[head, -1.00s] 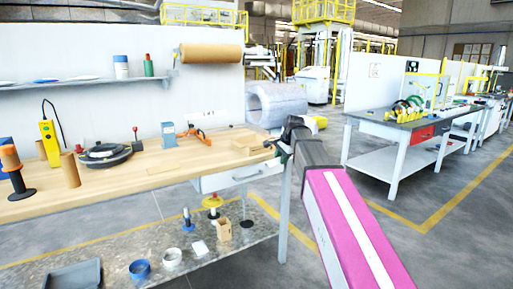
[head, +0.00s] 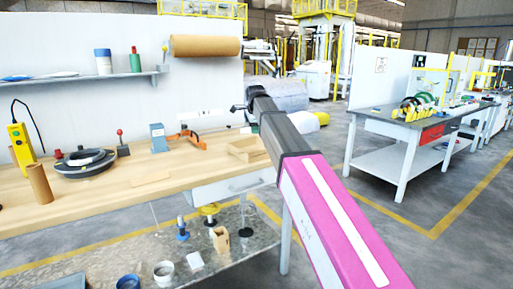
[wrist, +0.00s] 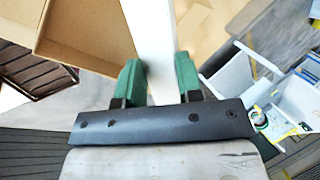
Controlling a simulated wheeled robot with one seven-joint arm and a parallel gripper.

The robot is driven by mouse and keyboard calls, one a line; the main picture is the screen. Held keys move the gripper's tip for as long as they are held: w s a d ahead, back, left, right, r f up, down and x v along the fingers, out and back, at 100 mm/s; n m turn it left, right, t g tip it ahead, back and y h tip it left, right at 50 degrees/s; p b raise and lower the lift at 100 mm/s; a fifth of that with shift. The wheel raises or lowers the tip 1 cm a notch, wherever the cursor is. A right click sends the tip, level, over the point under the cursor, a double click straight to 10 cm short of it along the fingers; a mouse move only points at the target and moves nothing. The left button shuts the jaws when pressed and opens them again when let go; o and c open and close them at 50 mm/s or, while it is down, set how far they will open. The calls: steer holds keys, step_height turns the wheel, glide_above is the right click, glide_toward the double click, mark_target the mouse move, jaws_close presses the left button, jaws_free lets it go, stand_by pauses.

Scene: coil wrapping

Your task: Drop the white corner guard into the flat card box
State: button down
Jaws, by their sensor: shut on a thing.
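The white corner guard (wrist: 152,30) is a long white strip between the green fingers of my gripper (wrist: 160,80) in the wrist view. My gripper is shut on it. In the head view the guard (head: 205,118) reaches left from my gripper (head: 243,107), above the bench. The flat card box (head: 247,150) is open-topped and lies at the right end of the bench, below my gripper. In the wrist view the box (wrist: 82,53) is left of the guard, with its inside partly in view. The guard is outside the box in that view.
The wooden bench (head: 110,192) also holds an orange-handled tool (head: 188,137), a blue block (head: 158,138) and a dark round reel (head: 85,165). A brown roll (head: 205,46) hangs on the wall behind. Another table (head: 385,125) stands at the right.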

steer(key=shift+w+f, duration=0.2)
steer(key=shift+f, duration=2.8)
steer(key=c, duration=0.7)
jaws_free()
steer(key=shift+r, duration=0.1)
steer(key=v, duration=1)
steer(key=shift+s+r, duration=0.15)
steer(key=shift+r, duration=0.15)
